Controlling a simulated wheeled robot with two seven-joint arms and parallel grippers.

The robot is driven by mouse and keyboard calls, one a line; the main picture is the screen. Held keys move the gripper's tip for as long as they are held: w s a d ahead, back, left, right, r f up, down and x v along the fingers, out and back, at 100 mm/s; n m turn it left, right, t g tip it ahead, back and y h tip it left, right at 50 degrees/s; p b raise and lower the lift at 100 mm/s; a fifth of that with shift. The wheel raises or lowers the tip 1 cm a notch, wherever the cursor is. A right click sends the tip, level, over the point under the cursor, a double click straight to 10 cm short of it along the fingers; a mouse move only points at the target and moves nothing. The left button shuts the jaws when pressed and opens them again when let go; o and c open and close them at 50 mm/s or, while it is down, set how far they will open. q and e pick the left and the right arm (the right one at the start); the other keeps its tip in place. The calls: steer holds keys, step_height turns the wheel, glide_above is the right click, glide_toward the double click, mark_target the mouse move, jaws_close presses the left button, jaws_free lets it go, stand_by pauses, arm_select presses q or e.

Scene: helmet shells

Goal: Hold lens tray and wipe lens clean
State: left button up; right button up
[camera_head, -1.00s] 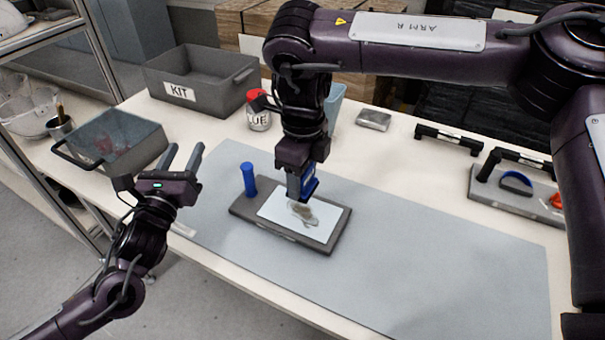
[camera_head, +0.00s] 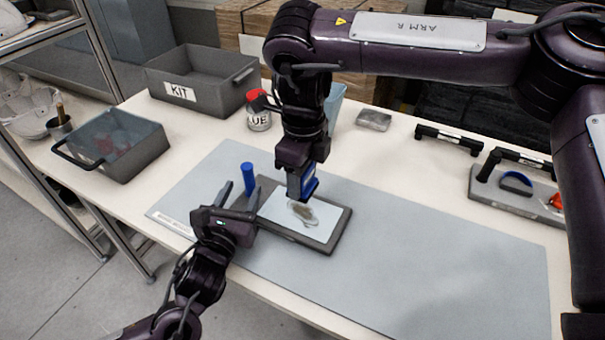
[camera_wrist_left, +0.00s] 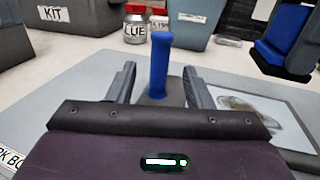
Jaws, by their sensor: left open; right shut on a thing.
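The dark lens tray (camera_head: 334,235) lies on the grey mat with a pale lens (camera_head: 274,208) on it. A brownish smudge (camera_head: 302,212) marks the lens. A blue upright handle (camera_head: 248,178) stands at the tray's left end. My left gripper (camera_head: 238,191) is open at that end; in the left wrist view the blue handle (camera_wrist_left: 160,66) stands between its fingers, with no clear contact. My right gripper (camera_head: 302,186) points down over the lens, shut on a blue wiping block (camera_head: 310,187), also in the left wrist view (camera_wrist_left: 285,38). Whether the block touches the lens is unclear.
A grey KIT bin (camera_head: 205,85), a glue jar (camera_head: 259,115) and a lidded grey box (camera_head: 112,148) stand along the back and left. A tool board (camera_head: 510,195) lies at the right. The mat's right part (camera_head: 440,265) is clear.

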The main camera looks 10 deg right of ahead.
mark_target(251, 170)
arm_select(q)
steer(key=shift+x, duration=3.65)
steer(key=shift+c, duration=0.3)
steer(key=shift+a, duration=0.1)
jaws_close()
